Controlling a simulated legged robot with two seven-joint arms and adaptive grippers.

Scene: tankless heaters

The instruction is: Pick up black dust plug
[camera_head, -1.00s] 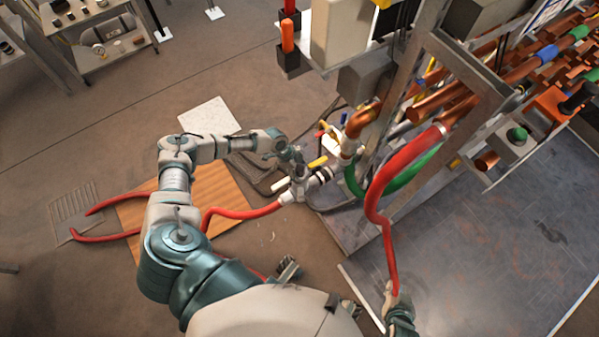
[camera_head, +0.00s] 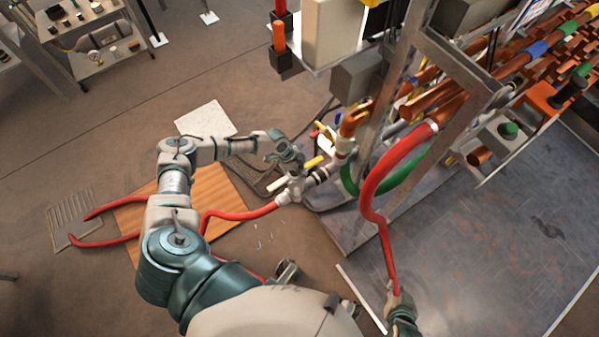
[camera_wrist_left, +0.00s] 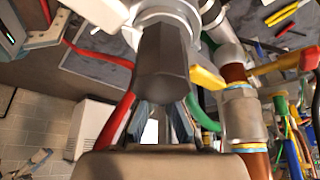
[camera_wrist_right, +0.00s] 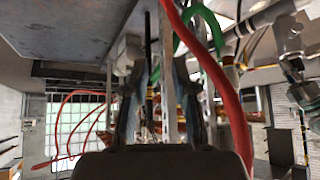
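A dark grey-black faceted plug (camera_wrist_left: 163,65), which looks like the black dust plug, is close up in the left wrist view. It sits against a white round fitting (camera_wrist_left: 165,14). My left gripper (camera_wrist_left: 162,112) is right at the plug, which hides its fingertips. I cannot tell whether the fingers grip it. In the head view my left gripper (camera_head: 290,163) is over the white valve assembly (camera_head: 296,188), and the plug cannot be made out there. My right gripper (camera_wrist_right: 161,85) has its fingers apart. In the head view it (camera_head: 399,302) is by the lower end of a red hose (camera_head: 376,190).
A yellow handle (camera_head: 314,162) and a black-ringed fitting (camera_head: 320,176) are close to my left gripper. A metal frame (camera_head: 377,150) with copper pipes stands to the right. Another red hose (camera_head: 240,215) crosses a wooden board (camera_head: 215,190) on the floor.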

